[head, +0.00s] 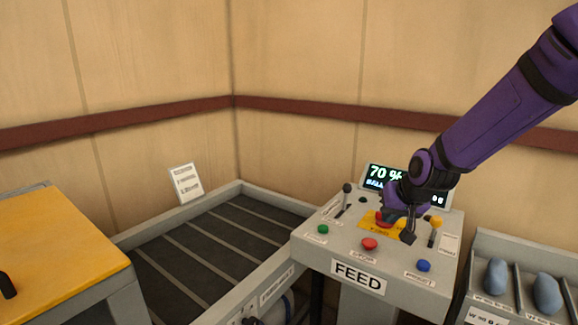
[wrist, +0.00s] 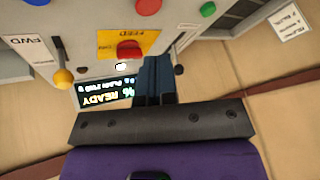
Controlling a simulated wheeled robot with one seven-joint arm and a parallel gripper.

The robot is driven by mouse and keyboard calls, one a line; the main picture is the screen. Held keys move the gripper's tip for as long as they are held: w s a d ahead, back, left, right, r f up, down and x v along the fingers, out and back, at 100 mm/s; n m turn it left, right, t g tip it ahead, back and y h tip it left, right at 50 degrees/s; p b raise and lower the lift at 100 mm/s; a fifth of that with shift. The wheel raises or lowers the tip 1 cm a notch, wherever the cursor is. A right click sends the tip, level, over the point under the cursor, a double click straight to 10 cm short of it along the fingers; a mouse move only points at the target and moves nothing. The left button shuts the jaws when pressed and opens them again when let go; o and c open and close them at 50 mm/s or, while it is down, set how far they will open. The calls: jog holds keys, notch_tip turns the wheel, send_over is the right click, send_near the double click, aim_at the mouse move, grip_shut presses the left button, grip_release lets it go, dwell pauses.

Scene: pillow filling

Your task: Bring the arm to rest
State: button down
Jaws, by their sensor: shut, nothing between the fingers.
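My purple arm reaches in from the upper right in the head view. My gripper (head: 408,236) hangs over the grey FEED console (head: 312,249), fingers down, in front of the display (head: 378,175) that reads 70 %. In the wrist view my gripper (wrist: 156,60) is shut and empty. Its fingers are beside the red button (wrist: 128,48) on a yellow plate. In the head view that red button (head: 383,219) is partly hidden by the gripper. I cannot tell whether the fingers touch the console.
The console carries a green button (head: 323,229), a red button (head: 369,243), a blue button (head: 424,266), a dark-knobbed lever (head: 346,188) and a yellow-knobbed lever (head: 436,221). A conveyor (head: 190,254) lies left, a yellow-topped table (head: 55,250) farther left. A grey rack (head: 520,249) holds blue-grey objects at right.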

jog(key=s+d+r, duration=0.2)
jog(key=s+r, duration=0.3)
jog(key=s, duration=0.5)
jog(key=s+d+r+h, duration=0.1)
jog(key=s+r, duration=0.4)
jog(key=s, duration=0.5)
jog(key=s+d+r+g+h, duration=0.1)
jog(key=s+r, duration=0.4)
jog(key=s, duration=0.5)
jog(key=shift+d+r+n, duration=0.3)
jog(key=shift+d+n, duration=0.1)
jog(key=shift+d, duration=0.45)
jog(key=shift+s, duration=0.1)
